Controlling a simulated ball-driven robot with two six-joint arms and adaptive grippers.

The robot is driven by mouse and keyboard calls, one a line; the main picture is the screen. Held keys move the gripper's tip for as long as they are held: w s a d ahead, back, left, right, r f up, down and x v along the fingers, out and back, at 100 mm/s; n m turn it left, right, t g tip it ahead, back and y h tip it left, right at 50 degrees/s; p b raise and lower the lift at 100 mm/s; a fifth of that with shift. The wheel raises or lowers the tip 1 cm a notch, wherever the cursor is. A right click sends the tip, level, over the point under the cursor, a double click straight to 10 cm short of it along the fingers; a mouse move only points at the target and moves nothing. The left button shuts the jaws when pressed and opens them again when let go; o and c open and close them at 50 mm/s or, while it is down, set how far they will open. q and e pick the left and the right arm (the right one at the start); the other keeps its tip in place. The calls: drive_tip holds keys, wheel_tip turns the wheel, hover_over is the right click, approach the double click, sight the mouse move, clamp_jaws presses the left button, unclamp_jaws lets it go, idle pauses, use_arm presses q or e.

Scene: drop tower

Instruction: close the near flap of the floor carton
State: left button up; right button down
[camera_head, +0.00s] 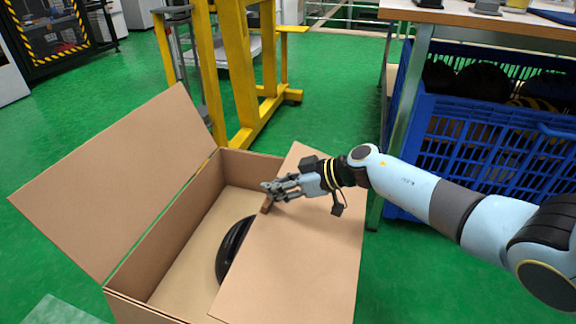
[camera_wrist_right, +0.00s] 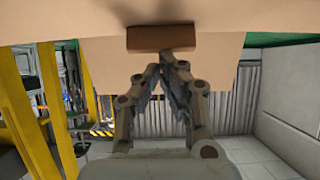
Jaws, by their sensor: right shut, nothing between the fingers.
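The open floor carton (camera_head: 170,250) stands on the green floor in the head view. Its left flap (camera_head: 115,180) stands up and leans outward. Its right flap (camera_head: 300,250) slants over the right part of the opening. A brown block (camera_head: 267,204) sits at that flap's free edge and also shows in the wrist view (camera_wrist_right: 163,38). My right gripper (camera_head: 267,187) is shut and empty, over the right flap at the block. In the wrist view its fingertips (camera_wrist_right: 168,62) are just below the block; I cannot tell whether they touch. My left gripper is out of view.
A black rounded thing (camera_head: 232,248) lies inside the carton, partly hidden by the right flap. A yellow frame (camera_head: 240,90) stands behind the carton. A blue crate (camera_head: 480,150) and a workbench (camera_head: 480,22) stand at the right. Green floor is clear between the frame and the bench.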

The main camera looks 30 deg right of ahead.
sight(274, 206)
drive_tip(key=shift+w+a+f, duration=0.25)
drive_tip(key=shift+w+f, duration=0.05)
drive_tip(key=shift+f, duration=0.3)
drive_tip(key=shift+w+a+f, duration=0.25)
drive_tip(key=shift+f, duration=0.35)
drive_tip(key=f, duration=0.2)
drive_tip(key=f+b, duration=0.1)
drive_tip(key=shift+w+a+f, duration=0.3)
drive_tip(key=shift+w+a, duration=0.05)
drive_tip(key=shift+w, duration=0.05)
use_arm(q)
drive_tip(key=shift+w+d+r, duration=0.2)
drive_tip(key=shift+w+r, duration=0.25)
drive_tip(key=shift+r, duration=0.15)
use_arm(e)
drive_tip(key=shift+w+a+f, duration=0.15)
drive_tip(key=shift+f, duration=0.45)
